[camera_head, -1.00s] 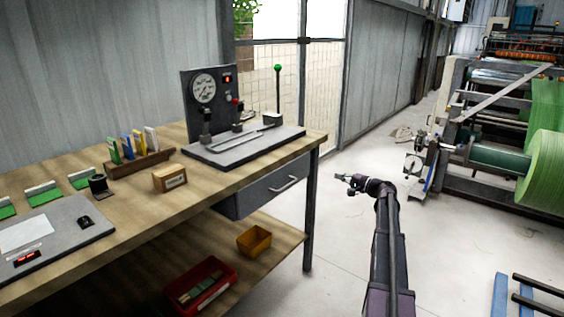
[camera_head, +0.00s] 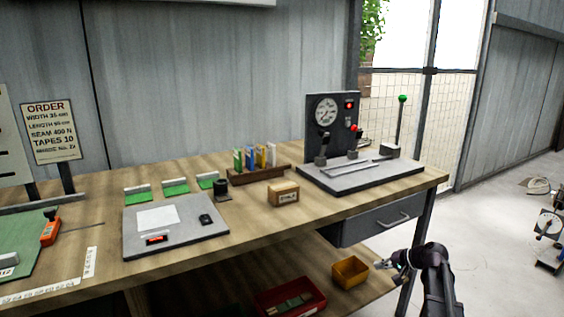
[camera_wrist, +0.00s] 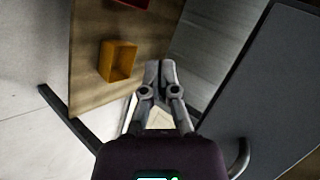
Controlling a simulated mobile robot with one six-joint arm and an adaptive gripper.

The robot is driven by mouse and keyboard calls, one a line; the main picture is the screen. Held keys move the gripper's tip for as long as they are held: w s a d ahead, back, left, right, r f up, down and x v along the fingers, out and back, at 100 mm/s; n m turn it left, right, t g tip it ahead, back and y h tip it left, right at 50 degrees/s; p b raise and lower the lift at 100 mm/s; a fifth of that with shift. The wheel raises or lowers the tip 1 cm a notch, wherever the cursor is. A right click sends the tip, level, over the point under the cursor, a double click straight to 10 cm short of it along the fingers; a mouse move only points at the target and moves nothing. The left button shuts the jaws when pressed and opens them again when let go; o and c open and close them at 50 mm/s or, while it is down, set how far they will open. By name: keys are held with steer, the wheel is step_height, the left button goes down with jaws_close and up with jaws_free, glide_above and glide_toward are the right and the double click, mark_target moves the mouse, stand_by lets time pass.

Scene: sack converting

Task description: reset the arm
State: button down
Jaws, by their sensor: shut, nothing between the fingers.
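My gripper (camera_head: 384,265) is at the lower right of the head view, in front of the bench's right end and below the drawer. My arm bends at the wrist there, with the gripper pointing left. In the wrist view my gripper (camera_wrist: 159,68) has its fingers together with nothing between them. It touches nothing that I can make out.
The wooden bench (camera_head: 110,262) carries a gauge stand (camera_head: 360,172), a small box (camera_head: 284,193) and a grey panel (camera_head: 190,243). A yellow bin (camera_head: 350,271) and a red bin (camera_head: 268,302) sit on the lower shelf. A drawer (camera_head: 375,222) is close by. Open floor (camera_head: 500,240) lies right.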

steer(key=s+a+f+n+g+h, duration=0.35)
steer(key=s+a, duration=0.45)
steer(key=s, duration=0.3)
steer(key=s+a+f+n+g+h, duration=0.25)
steer(key=s+a+h, duration=0.35)
steer(key=s, duration=0.5)
step_height(320, 180, up, 32)
steer(key=a+y+p, duration=0.1)
steer(key=p, duration=3.2)
steer(key=shift+a+g+p, duration=0.2)
steer(key=shift+g+p, duration=0.1)
steer(key=shift+r, duration=0.1)
